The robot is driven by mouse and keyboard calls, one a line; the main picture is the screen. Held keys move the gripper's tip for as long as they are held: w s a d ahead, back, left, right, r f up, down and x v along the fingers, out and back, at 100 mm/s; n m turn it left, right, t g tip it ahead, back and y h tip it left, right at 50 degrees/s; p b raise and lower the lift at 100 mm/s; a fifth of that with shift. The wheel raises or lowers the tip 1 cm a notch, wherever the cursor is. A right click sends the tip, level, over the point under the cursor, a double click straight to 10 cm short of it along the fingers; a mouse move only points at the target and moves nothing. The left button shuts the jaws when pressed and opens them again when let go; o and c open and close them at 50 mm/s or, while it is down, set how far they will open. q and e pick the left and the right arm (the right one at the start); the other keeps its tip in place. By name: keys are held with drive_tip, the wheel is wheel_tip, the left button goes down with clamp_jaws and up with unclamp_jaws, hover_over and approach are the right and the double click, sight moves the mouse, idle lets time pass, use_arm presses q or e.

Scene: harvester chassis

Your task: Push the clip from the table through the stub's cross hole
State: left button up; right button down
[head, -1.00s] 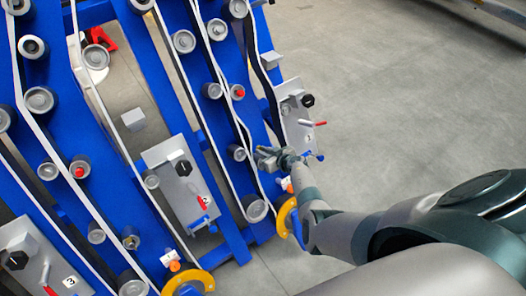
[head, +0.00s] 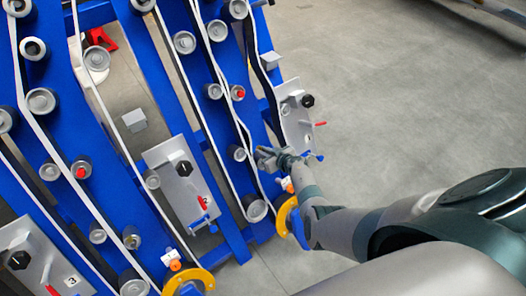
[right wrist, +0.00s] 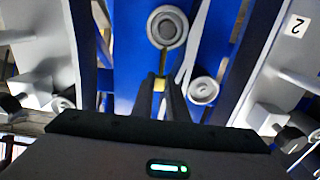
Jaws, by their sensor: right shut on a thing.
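My right gripper (head: 262,156) reaches in from the right among the blue frame's rollers. In the right wrist view its two dark fingers (right wrist: 160,88) are shut on a small yellowish clip (right wrist: 160,84). A thin dark part of it extends up from the fingertips towards a round grey stub (right wrist: 167,27). The clip's far end is close to the stub's lower edge; I cannot tell whether it touches or enters it. The cross hole cannot be made out. In the head view the clip is too small to tell. My left gripper is not in view.
A smaller roller (right wrist: 203,90) stands right of the fingers in the right wrist view. Grey plates with black knobs flank the gripper, one marked 2 (right wrist: 298,26). Pale belts run along the blue frame (head: 232,236). Open floor (head: 400,110) lies to the right.

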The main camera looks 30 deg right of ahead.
drive_tip(key=shift+f, duration=0.15)
drive_tip(key=shift+s+d+f+b, duration=0.1)
drive_tip(key=shift+s+f+b, duration=0.35)
drive_tip(key=shift+f, duration=0.3)
drive_tip(key=shift+s+d+f+b, duration=0.1)
drive_tip(key=shift+s+f+b, duration=0.4)
drive_tip(key=shift+f, duration=0.25)
drive_tip(key=shift+s+f+b, duration=0.4)
drive_tip(key=shift+s+f, duration=0.05)
drive_tip(key=shift+f, duration=0.3)
drive_tip(key=shift+s+f, duration=0.1)
drive_tip(key=c, duration=1.7)
unclamp_jaws()
drive_tip(key=shift+o, duration=0.2)
drive_tip(key=p+v, duration=0.8)
drive_tip(key=v, duration=0.9)
